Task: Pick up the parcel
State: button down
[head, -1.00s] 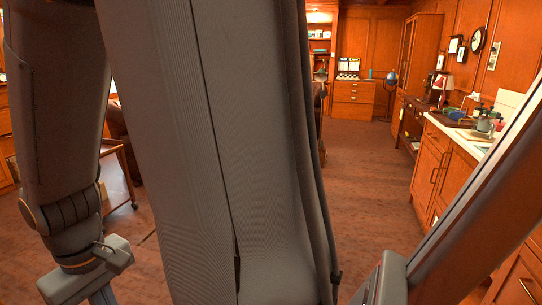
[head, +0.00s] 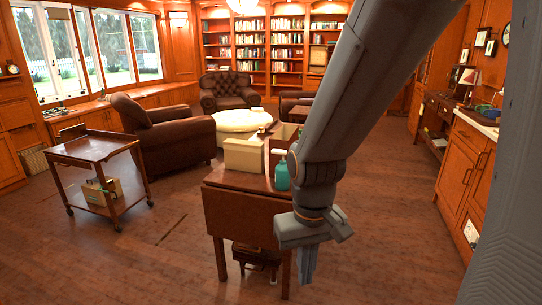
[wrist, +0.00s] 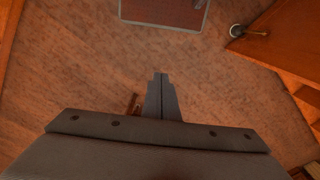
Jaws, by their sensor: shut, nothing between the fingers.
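A small brown cardboard box (head: 102,191), which looks like the parcel, lies on the lower shelf of a wooden trolley (head: 92,149) at the left of the head view. My gripper (head: 308,266) hangs pointing down in front of the right side of a drop-leaf table, well apart from the box. In the wrist view my gripper (wrist: 161,84) has its fingers together, empty, over bare floor. The box cannot be made out in the wrist view.
The drop-leaf table (head: 240,205) carries a cream box (head: 243,156) and a teal bottle (head: 282,175). A brown armchair (head: 165,135) stands behind the trolley. Cabinets (head: 465,170) line the right. The floor (head: 150,250) between trolley and table is clear.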

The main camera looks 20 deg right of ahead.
aim_at(242, 155)
jog(key=z, duration=0.7)
jog(key=i, duration=1.05)
jog(key=u, duration=0.55)
jog(key=i, duration=0.85)
jog(key=u, duration=0.15)
